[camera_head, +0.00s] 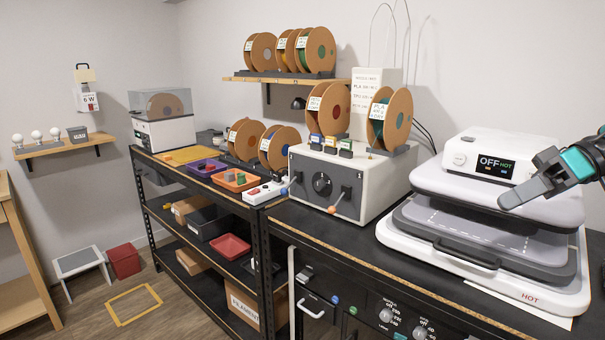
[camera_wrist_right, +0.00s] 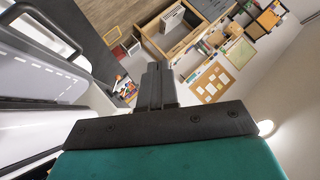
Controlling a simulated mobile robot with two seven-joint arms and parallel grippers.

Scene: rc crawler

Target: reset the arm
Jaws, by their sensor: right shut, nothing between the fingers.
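My right gripper (camera_head: 522,192) comes in from the right edge in the head view. It is shut and empty, with its fingers together in front of the upper part of the white heat press (camera_head: 566,215). The wrist view shows the shut fingers (camera_wrist_right: 158,88) with nothing between them. I cannot tell whether they touch the press. My left gripper is not in view.
A grey-white box with a dial and levers (camera_head: 322,210) stands left of the press on the black bench. Filament spools (camera_head: 335,108) rest on it, with more spools on a wall shelf (camera_head: 290,80). Trays (camera_head: 236,180) sit farther left. Dark bench surface shows in front of the box.

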